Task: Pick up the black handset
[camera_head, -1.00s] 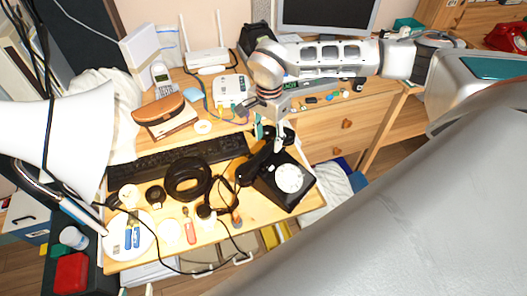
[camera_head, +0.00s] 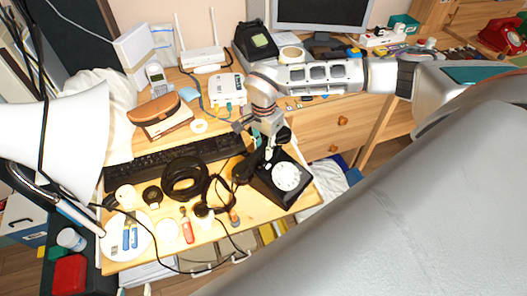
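A black dial phone (camera_head: 285,182) with a white dial stands at the right end of the wooden desk. My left gripper is not in view.
A second black phone (camera_head: 257,45) stands at the back, and a red phone (camera_head: 502,34) at the far right. A black keyboard (camera_head: 140,168), headphones (camera_head: 184,178) and cables lie left of the near phone. A white lamp (camera_head: 50,140) stands at the left.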

